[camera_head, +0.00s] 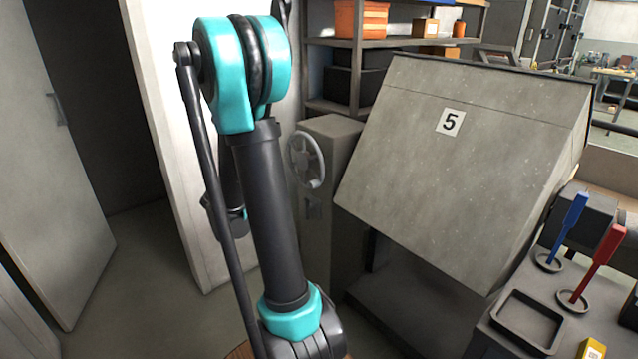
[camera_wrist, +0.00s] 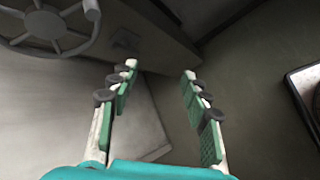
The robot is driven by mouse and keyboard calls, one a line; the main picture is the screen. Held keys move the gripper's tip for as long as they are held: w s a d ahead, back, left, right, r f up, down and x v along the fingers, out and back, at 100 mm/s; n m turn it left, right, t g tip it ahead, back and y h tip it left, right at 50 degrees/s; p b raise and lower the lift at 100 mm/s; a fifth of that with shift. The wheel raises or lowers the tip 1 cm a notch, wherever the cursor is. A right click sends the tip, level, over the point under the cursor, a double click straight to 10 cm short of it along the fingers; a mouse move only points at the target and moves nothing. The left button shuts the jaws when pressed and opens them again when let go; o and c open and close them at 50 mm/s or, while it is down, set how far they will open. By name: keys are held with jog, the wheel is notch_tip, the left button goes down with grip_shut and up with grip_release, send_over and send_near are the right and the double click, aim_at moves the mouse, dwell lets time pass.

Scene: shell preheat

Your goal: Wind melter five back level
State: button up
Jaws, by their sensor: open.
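Melter five (camera_head: 440,165) is a large grey box marked with a black 5 on a white label (camera_head: 450,122). Its body is tilted, with the lower edge sloping down to the right. A grey spoked handwheel (camera_head: 307,160) is on the grey pedestal (camera_head: 338,135) at its left. The handwheel also shows at the upper left of the wrist view (camera_wrist: 50,28), partly cut off by the frame edge. My gripper (camera_wrist: 160,75) is open and empty, with its green-padded fingers apart, and is to the right of the wheel in that view, not touching it. My arm hides my gripper in the head view.
A bench at the lower right holds a black tray (camera_head: 526,322), a blue-handled tool (camera_head: 570,226), a red-handled tool (camera_head: 600,256) and a yellow box (camera_head: 591,349). Shelves (camera_head: 400,42) with orange bins stand behind. Open floor (camera_head: 135,265) lies at left, beside a door (camera_head: 45,170).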

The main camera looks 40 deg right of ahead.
jog(key=w+d+n+g+h, duration=0.1)
jog(key=w+d+n+h, duration=0.55)
jog(key=w+d, duration=0.2)
jog(key=h, duration=0.2)
send_near(321, 182)
jog(key=shift+n+g, duration=0.3)
jog(key=shift+n, duration=0.15)
jog(key=d, duration=0.3)
jog(key=w+d, duration=0.1)
jog(key=d, duration=0.3)
jog(key=w+d, duration=0.1)
jog(key=d, duration=0.2)
jog(key=shift+d+f, duration=0.15)
jog(key=shift+d, duration=0.05)
jog(key=shift+s, duration=0.1)
grip_shut()
